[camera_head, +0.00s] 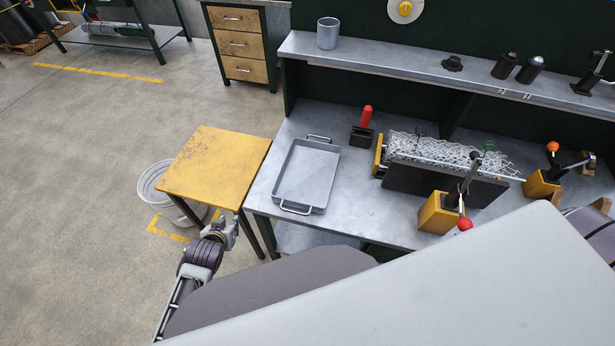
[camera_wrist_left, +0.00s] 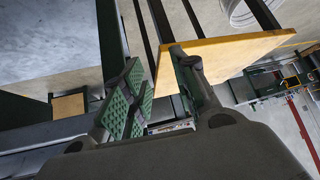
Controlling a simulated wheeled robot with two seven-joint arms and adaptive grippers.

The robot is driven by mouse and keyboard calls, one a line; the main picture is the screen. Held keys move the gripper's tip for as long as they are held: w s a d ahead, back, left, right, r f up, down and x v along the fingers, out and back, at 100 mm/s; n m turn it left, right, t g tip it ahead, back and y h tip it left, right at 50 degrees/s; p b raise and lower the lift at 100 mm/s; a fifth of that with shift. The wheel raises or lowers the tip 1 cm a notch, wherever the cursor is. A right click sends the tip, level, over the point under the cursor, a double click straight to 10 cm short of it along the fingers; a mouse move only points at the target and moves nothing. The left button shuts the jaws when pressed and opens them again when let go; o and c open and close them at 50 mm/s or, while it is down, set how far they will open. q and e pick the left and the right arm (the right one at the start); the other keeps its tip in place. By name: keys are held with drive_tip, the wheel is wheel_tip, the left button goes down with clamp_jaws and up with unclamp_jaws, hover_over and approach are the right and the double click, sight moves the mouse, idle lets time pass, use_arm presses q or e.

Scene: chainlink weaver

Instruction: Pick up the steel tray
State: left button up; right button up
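The steel tray (camera_head: 307,177) is a shallow grey rectangle with a handle at its far end and one at its near end. It lies flat and looks empty on the left end of the grey workbench (camera_head: 352,218) in the head view. My left gripper (camera_head: 226,229) is left of and below the tray, near the yellow side table's front corner, apart from the tray. In the left wrist view its green-padded fingers (camera_wrist_left: 155,65) are apart with nothing between them. I cannot make out the tray in that view. My right gripper is not in view.
The yellow-topped table (camera_head: 215,168) stands against the bench's left end; its top also shows in the left wrist view (camera_wrist_left: 235,52). A white bucket (camera_head: 158,185) is beside it. Right of the tray are a red-handled tool (camera_head: 365,127) and a chain-mesh fixture (camera_head: 440,155).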

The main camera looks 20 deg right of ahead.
use_arm(q)
drive_tip(key=d+r+m+t+h, duration=0.1)
drive_tip(key=d+r, duration=0.3)
drive_tip(key=w+d+r+t+h+b, duration=0.1)
drive_tip(key=d+r+h, duration=0.1)
drive_tip(key=d+r, duration=0.2)
drive_tip(key=d+r+m+t+h, duration=0.1)
drive_tip(key=d+r+h, duration=0.1)
drive_tip(key=d+r, duration=0.2)
drive_tip(key=shift+w+d+m, duration=0.25)
drive_tip(key=shift+d+m, duration=0.05)
drive_tip(key=shift+d, duration=0.25)
drive_tip(key=shift+s+d+m+h, duration=0.2)
drive_tip(key=shift+d+m+h, duration=0.1)
drive_tip(key=shift+d+h, duration=0.3)
drive_tip(key=shift+w+d+f, duration=0.1)
drive_tip(key=shift+d, duration=0.05)
drive_tip(key=shift+w+d+f, duration=0.1)
drive_tip(key=shift+w, duration=0.1)
drive_tip(key=shift+x, duration=3.95)
